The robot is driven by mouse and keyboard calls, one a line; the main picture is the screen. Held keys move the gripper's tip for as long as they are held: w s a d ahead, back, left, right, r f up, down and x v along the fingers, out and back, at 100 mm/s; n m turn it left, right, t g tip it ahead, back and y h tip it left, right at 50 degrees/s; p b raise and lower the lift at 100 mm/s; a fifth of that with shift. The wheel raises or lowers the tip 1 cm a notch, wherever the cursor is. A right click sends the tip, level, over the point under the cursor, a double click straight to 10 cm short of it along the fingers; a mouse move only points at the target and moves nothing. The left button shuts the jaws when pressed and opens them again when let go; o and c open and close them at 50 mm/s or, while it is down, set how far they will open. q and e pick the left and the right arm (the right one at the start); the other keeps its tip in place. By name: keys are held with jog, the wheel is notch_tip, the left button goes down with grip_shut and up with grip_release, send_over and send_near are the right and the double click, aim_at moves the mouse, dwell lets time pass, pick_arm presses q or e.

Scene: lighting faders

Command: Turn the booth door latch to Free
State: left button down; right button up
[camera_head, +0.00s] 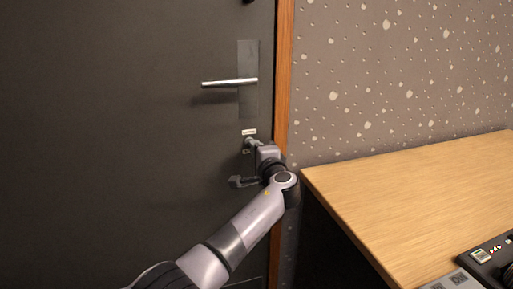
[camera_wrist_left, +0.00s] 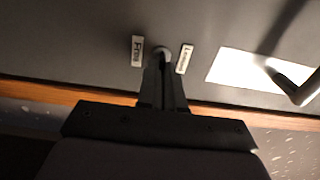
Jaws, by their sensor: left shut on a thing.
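The booth door latch is a small rounded knob (camera_wrist_left: 162,52) on the dark door, below the lever handle. My left gripper (camera_head: 250,144) is shut on it; in the left wrist view its fingers (camera_wrist_left: 162,72) close together at the knob and cover most of it. A label reading Free (camera_wrist_left: 137,50) is left of the knob in that view, and a second label (camera_wrist_left: 184,60), hard to read, is to its right. In the head view a white label (camera_head: 249,131) sits just above the fingertips. Which way the latch points is hidden. My right gripper is not in view.
The silver lever handle (camera_head: 229,83) on its plate (camera_head: 248,108) is above my gripper. A wooden door frame (camera_head: 283,70) runs close on the right. A wooden desk (camera_head: 420,195) with dark equipment (camera_head: 490,262) stands at right. The door left of my arm is clear.

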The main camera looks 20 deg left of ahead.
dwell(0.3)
pick_arm(q)
jog(key=c, duration=1.3)
grip_release()
jog(key=shift+d, duration=0.1)
jog(key=shift+p+v, duration=0.6)
jog(key=shift+v, duration=2.95)
